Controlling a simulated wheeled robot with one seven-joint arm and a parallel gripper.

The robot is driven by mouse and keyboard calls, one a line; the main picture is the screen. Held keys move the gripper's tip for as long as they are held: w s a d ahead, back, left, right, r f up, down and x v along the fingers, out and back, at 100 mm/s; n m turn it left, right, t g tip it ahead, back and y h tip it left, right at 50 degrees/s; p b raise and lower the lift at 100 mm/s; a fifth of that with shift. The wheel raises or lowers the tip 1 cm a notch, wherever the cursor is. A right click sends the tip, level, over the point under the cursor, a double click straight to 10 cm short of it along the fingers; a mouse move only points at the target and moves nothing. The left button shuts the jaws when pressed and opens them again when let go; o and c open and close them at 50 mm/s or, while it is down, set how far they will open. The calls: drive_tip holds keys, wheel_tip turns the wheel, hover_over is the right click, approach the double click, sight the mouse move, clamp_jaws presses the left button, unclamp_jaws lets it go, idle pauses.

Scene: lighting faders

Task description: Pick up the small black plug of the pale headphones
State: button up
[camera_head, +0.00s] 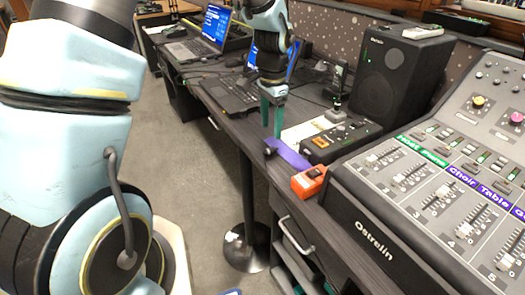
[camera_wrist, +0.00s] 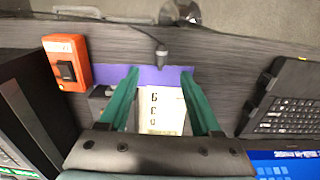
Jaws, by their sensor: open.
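My gripper (camera_head: 272,131) hangs over the dark desk with its two green fingers apart and nothing between them. In the wrist view its fingertips (camera_wrist: 159,71) are spread on both sides of a purple strip. A small black plug-like piece (camera_wrist: 162,53) shows just beyond the fingertips, between their lines, with a thin dark cord running up and left. In the head view a small black piece (camera_head: 270,151) sits near the desk edge by the strip, below the fingers.
A purple strip (camera_head: 291,156) and a pale labelled sheet (camera_wrist: 160,112) lie under the gripper. An orange switch box (camera_head: 308,182) stands near the desk edge. The fader console (camera_head: 430,180), a black speaker (camera_head: 391,75) and laptops (camera_head: 208,33) flank the space. Floor lies beyond the edge.

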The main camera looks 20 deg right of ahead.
sight(270, 148)
drive_tip(key=shift+w+a+f+p, duration=0.1)
drive_tip(key=shift+f+p, duration=0.7)
drive_tip(key=shift+f, duration=3.15)
clamp_jaws()
